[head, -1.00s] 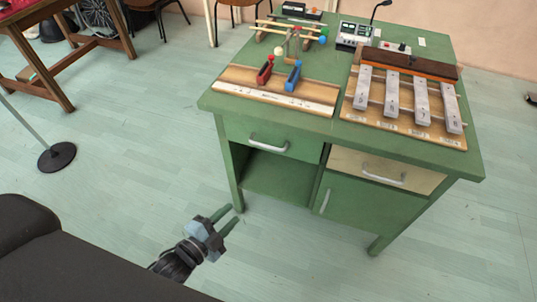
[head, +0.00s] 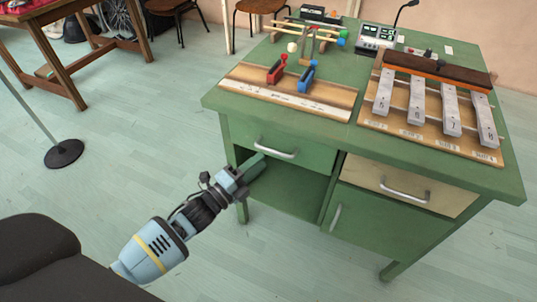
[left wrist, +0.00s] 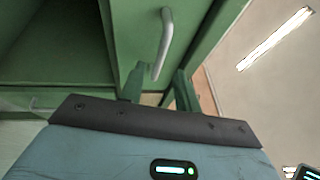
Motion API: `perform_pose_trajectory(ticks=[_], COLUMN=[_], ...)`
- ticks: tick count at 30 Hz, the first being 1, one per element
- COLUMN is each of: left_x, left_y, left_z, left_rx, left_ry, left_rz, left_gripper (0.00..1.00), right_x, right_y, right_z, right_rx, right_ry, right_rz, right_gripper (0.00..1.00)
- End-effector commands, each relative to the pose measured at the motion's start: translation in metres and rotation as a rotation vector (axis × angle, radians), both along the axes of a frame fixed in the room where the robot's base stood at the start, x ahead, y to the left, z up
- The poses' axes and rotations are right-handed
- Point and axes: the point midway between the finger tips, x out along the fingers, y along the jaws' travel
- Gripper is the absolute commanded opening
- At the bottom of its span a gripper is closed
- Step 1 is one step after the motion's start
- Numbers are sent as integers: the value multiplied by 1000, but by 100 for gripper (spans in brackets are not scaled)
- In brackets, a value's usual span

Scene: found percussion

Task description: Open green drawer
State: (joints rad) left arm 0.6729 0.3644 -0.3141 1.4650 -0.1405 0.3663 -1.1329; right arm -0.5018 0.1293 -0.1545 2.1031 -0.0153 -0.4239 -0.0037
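The green drawer (head: 315,155) is the upper left drawer of the green desk, and its front looks flush with the desk. Its silver bar handle (head: 276,153) runs across the front. In the left wrist view the handle (left wrist: 163,42) stands ahead, between the lines of my two fingers. My left gripper (head: 256,166) is just in front of and below the handle, at the left side of the drawer. Its green fingers (left wrist: 158,88) are apart with nothing between them. They appear short of the handle. My right gripper is not in view.
The desk top (head: 235,108) holds a board with red and blue blocks (head: 290,90) and metal bars on a wooden board (head: 430,115). A cream drawer (head: 375,180) is to the right, above a green cupboard door (head: 380,220). An open space lies below the green drawer.

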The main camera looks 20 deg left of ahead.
Motion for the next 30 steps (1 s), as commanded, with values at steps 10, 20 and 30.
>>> perform_pose_trajectory(ticks=[10, 20, 30], left_x=[37, 41, 40], left_y=[-17, -19, -19], left_z=[6, 7, 7], left_rx=[0, 0, 0], left_ry=[1, 2, 2], left_rz=[0, 0, 0], left_gripper=[32, 32, 0], right_x=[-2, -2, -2], right_y=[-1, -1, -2], right_z=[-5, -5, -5], right_rx=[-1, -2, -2], right_ry=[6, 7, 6], right_rz=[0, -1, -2], right_gripper=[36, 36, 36])
